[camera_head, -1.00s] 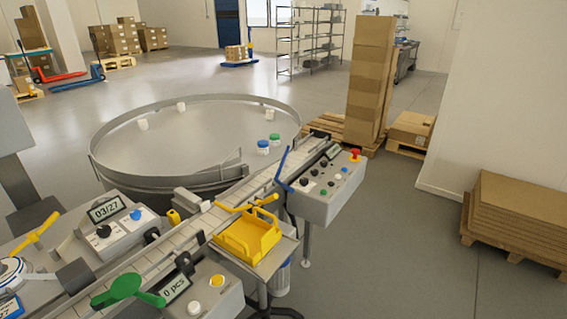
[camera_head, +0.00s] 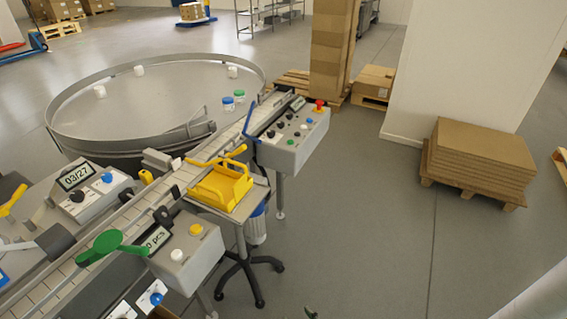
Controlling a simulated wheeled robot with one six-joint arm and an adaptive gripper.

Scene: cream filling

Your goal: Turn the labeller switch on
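No label in view names the labeller, so I cannot tell which switch is its own. A grey control box with a "03/27" display (camera_head: 76,177) stands at the left, with a black rotary knob (camera_head: 77,196) and a blue button (camera_head: 107,178). A second box with a "pcs" display (camera_head: 156,239) has a white button (camera_head: 177,255) and a yellow button (camera_head: 196,230). At the bottom edge, a partly cut-off panel shows a blue knob (camera_head: 156,299) on a white plate. My gripper is not in view.
A conveyor (camera_head: 130,212) runs diagonally past a round turntable (camera_head: 160,98). A yellow tray (camera_head: 222,190) stands beside it. A longer control box (camera_head: 295,150) with a red emergency button (camera_head: 319,104) is at its far end. Stacked cardboard (camera_head: 475,160) lies right; the floor between is clear.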

